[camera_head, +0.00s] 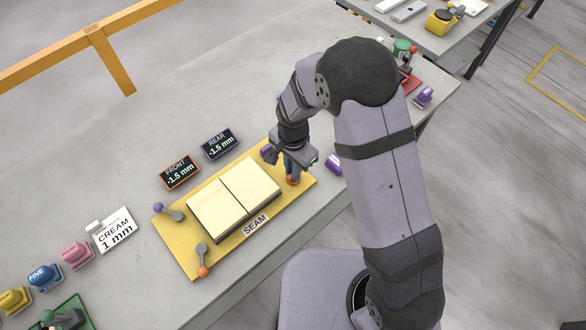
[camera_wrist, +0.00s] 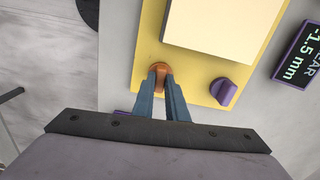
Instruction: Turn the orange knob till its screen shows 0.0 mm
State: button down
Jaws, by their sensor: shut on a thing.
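The orange knob (camera_head: 293,181) stands at the right corner of the yellow board (camera_head: 171,235). My gripper (camera_head: 291,168) is over it, and the wrist view shows my gripper (camera_wrist: 163,74) shut on the orange knob (camera_wrist: 161,70). The orange-framed FRONT screen (camera_head: 180,172) reads -1.5 mm. The purple-framed REAR screen (camera_head: 220,143) also reads -1.5 mm; part of it shows in the wrist view (camera_wrist: 301,55). Two cream slabs (camera_head: 233,200) lie side by side on the board with a seam between them.
A purple knob (camera_wrist: 223,91) is close beside my fingers. Two levers, one purple-tipped (camera_head: 168,211) and one orange-tipped (camera_head: 202,261), are on the board's left side. A white CREAM 1 mm card (camera_head: 114,231) and several coloured blocks lie further left. The table behind the screens is clear.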

jog(key=n, duration=0.3)
jog(key=shift+n+b, duration=0.3)
jog(key=shift+n, duration=0.1)
jog(key=n, duration=0.3)
jog(key=shift+n, duration=0.3)
jog(key=n+b, duration=0.1)
jog(key=n, duration=1.3)
jog(key=shift+n+b, duration=0.3)
jog(key=shift+b, duration=0.05)
jog(key=n, duration=0.6)
jog(key=shift+n, duration=0.3)
jog(key=c, duration=1.8)
grip_release()
